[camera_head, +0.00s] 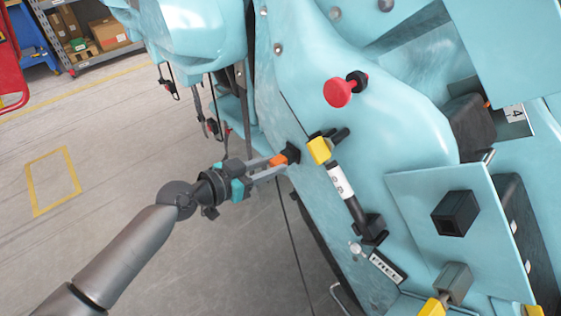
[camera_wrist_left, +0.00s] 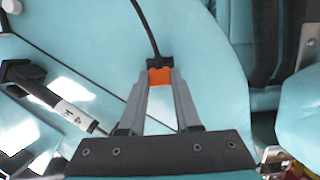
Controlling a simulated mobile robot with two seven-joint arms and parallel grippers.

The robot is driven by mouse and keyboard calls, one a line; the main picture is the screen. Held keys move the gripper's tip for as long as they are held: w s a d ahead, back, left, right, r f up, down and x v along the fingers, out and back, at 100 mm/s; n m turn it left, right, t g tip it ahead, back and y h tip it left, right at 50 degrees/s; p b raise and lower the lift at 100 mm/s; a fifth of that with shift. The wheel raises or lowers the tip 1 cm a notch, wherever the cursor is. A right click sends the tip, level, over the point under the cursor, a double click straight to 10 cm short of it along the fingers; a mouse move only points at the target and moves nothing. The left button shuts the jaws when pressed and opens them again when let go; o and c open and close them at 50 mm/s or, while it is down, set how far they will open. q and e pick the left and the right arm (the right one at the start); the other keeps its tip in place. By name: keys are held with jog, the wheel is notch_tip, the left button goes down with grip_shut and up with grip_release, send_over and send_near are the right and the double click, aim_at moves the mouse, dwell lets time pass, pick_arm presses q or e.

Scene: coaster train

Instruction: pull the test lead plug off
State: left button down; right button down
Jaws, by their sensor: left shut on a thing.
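The test lead plug (camera_head: 279,159) is orange, with a black end against a dark socket (camera_head: 292,153) on the teal coaster body. My left gripper (camera_head: 281,162) is shut on the plug, reaching it from the left. In the left wrist view the orange plug (camera_wrist_left: 160,76) sits between the two grey fingertips (camera_wrist_left: 160,80). A black cable (camera_wrist_left: 147,30) runs up from its dark end there. Whether the plug is fully seated in the socket cannot be told. My right gripper is not in view.
A yellow-ended lever with a white label (camera_head: 340,180) is just right of the plug. A red knob (camera_head: 338,93) sticks out above. A box (camera_head: 456,213) and teal panels stand to the right. The floor (camera_head: 110,150) at left is open.

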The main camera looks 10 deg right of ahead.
pick_arm(q)
jog(key=shift+s+a, duration=0.1)
jog(key=shift+a, duration=0.05)
dwell(0.6)
jog(key=shift+s+a+b, duration=0.35)
jog(key=shift+s+a, duration=0.35)
jog(key=shift+a, duration=0.3)
jog(key=shift+s+a+b, duration=0.35)
jog(key=shift+s+a, duration=0.35)
jog(key=shift+a, duration=0.25)
jog(key=shift+d, duration=0.1)
